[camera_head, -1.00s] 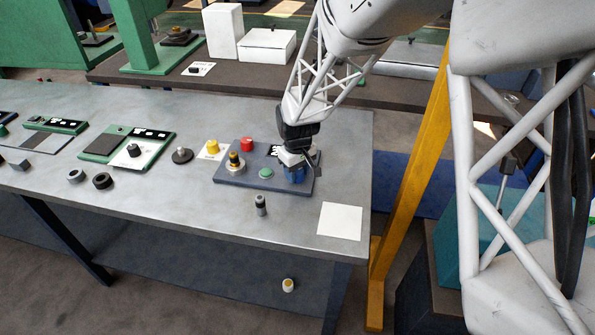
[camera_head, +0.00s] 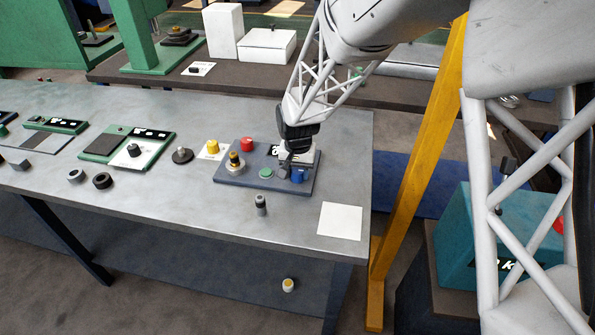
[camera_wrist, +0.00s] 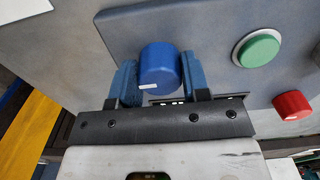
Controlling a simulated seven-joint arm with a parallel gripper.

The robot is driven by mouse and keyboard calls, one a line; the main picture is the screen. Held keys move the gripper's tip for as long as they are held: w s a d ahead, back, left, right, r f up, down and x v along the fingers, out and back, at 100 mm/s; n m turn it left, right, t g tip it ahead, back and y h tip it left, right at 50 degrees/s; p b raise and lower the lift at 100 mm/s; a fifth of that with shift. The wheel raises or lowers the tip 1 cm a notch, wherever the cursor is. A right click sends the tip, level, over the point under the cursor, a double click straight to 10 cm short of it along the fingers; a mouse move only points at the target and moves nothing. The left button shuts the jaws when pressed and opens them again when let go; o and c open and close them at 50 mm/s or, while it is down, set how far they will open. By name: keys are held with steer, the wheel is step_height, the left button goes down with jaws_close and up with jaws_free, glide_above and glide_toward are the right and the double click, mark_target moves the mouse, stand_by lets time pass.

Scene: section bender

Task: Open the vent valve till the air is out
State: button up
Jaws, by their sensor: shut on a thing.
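The blue knob (camera_wrist: 159,66), the likely vent valve, is a round cap with a small white mark near its lower edge. It stands on a blue-grey panel (camera_head: 222,177) on the bench. My gripper (camera_wrist: 157,82) is shut on the blue knob, with one blue finger on each side of it in the wrist view. In the head view the blue knob (camera_head: 299,175) shows at the panel's right end, partly hidden by my gripper (camera_head: 292,172). Most of the label beside the knob is hidden.
On the same panel are a green button (camera_wrist: 258,50), a red button (camera_wrist: 291,105) and a brass-and-black fitting (camera_head: 235,163). A small grey-and-black cylinder (camera_head: 261,205) stands in front of the panel. A white sheet (camera_head: 340,221) lies at the bench's right corner.

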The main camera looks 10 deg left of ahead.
mark_target(298, 170)
steer(key=shift+m, duration=0.3)
steer(key=o, duration=0.9)
steer(key=shift+r, duration=3.95)
